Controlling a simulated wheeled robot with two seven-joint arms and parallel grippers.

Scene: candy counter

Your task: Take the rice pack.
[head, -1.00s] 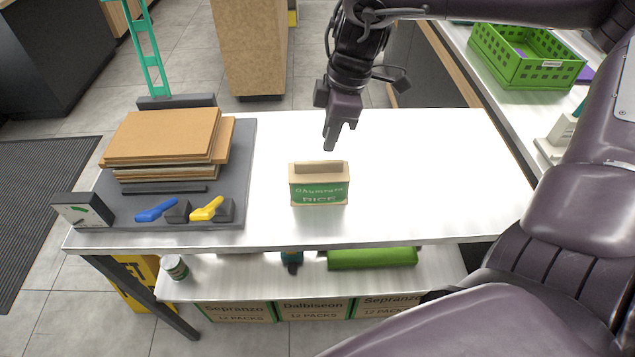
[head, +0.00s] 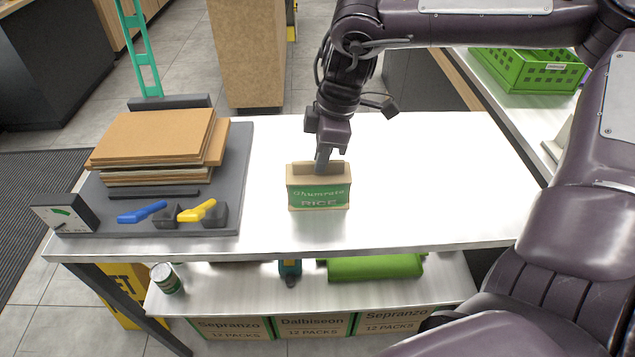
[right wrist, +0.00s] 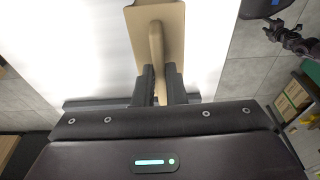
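The rice pack (head: 318,196) is a small beige box with a green "Rice" label and a narrow raised ridge along its top. It stands upright on the white table. My right gripper (head: 323,165) reaches down from above to this ridge. In the right wrist view, the fingers of my right gripper (right wrist: 159,82) lie on both sides of the ridge of the rice pack (right wrist: 157,20), with no clear gap, and look shut on it. The pack's base appears to rest on the table. My left gripper is not in view.
A green crate (head: 520,75) stands on the counter at the back right. The table (head: 430,180) right of the pack is clear.

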